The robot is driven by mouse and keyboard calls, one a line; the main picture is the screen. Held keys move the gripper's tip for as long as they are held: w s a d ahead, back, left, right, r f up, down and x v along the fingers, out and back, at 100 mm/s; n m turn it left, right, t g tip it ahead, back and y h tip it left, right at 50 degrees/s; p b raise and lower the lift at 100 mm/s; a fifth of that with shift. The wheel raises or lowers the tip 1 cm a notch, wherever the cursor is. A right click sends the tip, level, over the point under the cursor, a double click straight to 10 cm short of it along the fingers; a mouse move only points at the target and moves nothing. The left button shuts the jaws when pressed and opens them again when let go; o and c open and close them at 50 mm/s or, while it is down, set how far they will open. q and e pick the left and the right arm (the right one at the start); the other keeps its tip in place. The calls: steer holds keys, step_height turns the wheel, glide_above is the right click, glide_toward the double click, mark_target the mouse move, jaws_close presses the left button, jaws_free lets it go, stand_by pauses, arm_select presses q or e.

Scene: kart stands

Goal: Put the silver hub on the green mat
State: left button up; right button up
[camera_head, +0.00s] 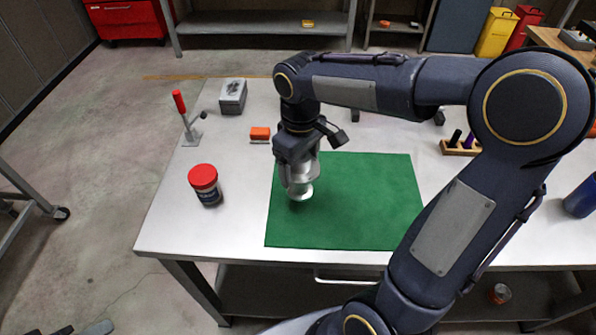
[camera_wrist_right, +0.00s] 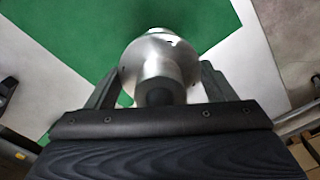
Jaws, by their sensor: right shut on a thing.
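The green mat (camera_head: 360,205) lies flat on the white table, and it also shows in the right wrist view (camera_wrist_right: 60,50). My right gripper (camera_head: 300,182) is over the left part of the mat and points down. It is shut on the silver hub (camera_head: 301,193). In the right wrist view the hub (camera_wrist_right: 158,62) sits between the two fingers, with its round flange beyond them. The hub's lower end is over the mat near its left edge; I cannot tell whether it touches the mat. My left gripper is not in view.
A jar with a red lid (camera_head: 204,184) stands left of the mat. A red-handled clamp (camera_head: 185,118), a grey box (camera_head: 232,96) and an orange brush-like item (camera_head: 260,134) are behind. A small wooden rack (camera_head: 459,148) is at right. The mat's right part is clear.

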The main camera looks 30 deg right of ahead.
mark_target(298, 174)
steer(key=shift+w+f, duration=0.2)
steer(key=shift+f, duration=0.05)
steer(key=shift+w+f, duration=0.15)
steer(key=shift+f, duration=1.5)
steer(key=shift+f+b, duration=0.25)
steer(key=shift+b, duration=0.05)
steer(key=o, duration=1.2)
steer(key=shift+r, duration=0.1)
